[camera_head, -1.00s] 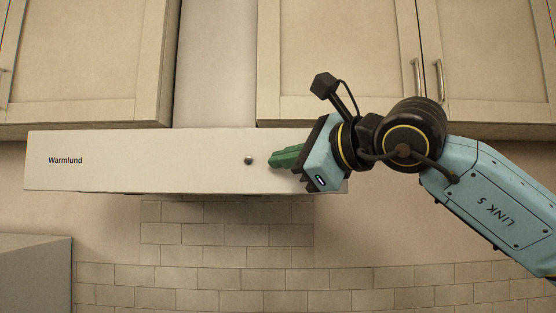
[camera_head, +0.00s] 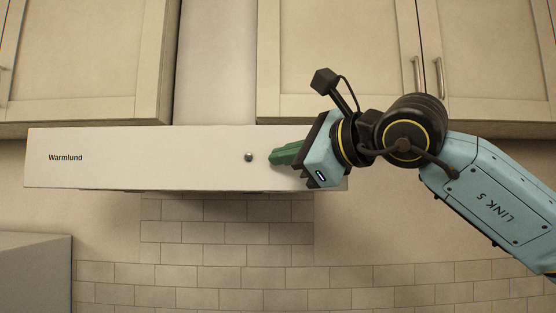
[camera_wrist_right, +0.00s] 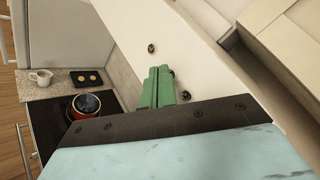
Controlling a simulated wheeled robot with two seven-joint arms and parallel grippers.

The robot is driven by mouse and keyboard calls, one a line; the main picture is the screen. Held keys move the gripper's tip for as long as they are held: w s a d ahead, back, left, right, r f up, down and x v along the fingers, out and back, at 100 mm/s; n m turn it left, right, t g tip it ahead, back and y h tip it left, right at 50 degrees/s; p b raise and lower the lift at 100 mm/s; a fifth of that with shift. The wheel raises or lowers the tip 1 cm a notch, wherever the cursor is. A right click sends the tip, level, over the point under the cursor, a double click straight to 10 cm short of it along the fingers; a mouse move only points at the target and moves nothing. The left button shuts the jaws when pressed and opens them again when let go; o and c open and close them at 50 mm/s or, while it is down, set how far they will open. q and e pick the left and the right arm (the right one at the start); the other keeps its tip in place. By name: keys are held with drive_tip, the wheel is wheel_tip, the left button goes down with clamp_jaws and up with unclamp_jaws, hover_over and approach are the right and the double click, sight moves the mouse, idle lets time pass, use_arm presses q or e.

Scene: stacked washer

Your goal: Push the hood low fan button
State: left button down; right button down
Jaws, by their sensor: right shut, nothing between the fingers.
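The white range hood (camera_head: 140,160), marked "Warmlund", spans the middle of the head view. One small dark round button (camera_head: 249,157) shows on its front panel. In the right wrist view two buttons show on the panel: one (camera_wrist_right: 151,47) beyond the fingertips and one (camera_wrist_right: 185,95) to the right of the fingers. No label tells which is low fan. My right gripper (camera_head: 272,157) has green fingers, shut and empty, in front of the panel just right of the visible button. Its fingers also show in the right wrist view (camera_wrist_right: 159,69). Contact cannot be told. My left gripper is out of view.
Cabinets (camera_head: 335,55) with handles hang above the hood. A tiled wall (camera_head: 225,235) lies below. In the right wrist view, a red pot (camera_wrist_right: 87,104) stands on the dark cooktop, with a white pitcher (camera_wrist_right: 41,77) and a dark tray (camera_wrist_right: 88,78) on the counter.

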drive_tip(key=shift+s, duration=0.4)
drive_tip(key=s+b, duration=0.5)
drive_tip(key=s, duration=0.1)
idle(0.3)
idle(0.4)
